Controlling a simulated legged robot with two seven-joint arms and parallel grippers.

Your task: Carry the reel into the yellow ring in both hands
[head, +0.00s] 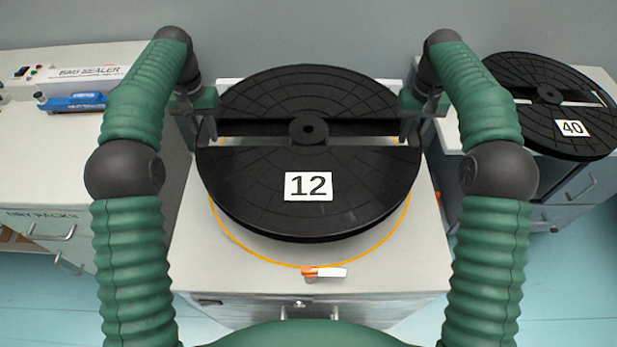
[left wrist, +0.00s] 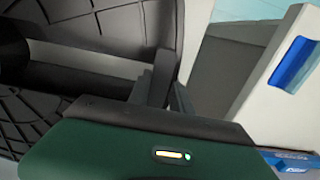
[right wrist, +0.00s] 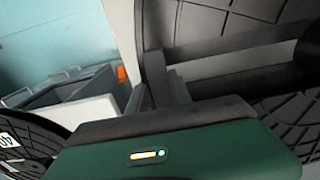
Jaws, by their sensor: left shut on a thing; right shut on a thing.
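The black reel (head: 310,205) marked "12" is held flat between my two grippers over the middle cabinet. The yellow ring (head: 246,247) lies on the cabinet top and shows around the reel's front edge; most of it is hidden beneath the reel. My left gripper (head: 208,128) is shut on the left side of the reel, at its slot. My right gripper (head: 408,128) is shut on the right side. The reel's rim also shows close up in the left wrist view (left wrist: 100,20) and the right wrist view (right wrist: 210,25). I cannot tell how high the reel is above the top.
A second black reel (head: 553,85) marked "40" sits on a cabinet at the right. A bag sealer (head: 75,75) and a blue item (head: 72,102) are on the left cabinet. An orange-and-white tool (head: 325,272) lies at the ring's front. Gaps separate the cabinets.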

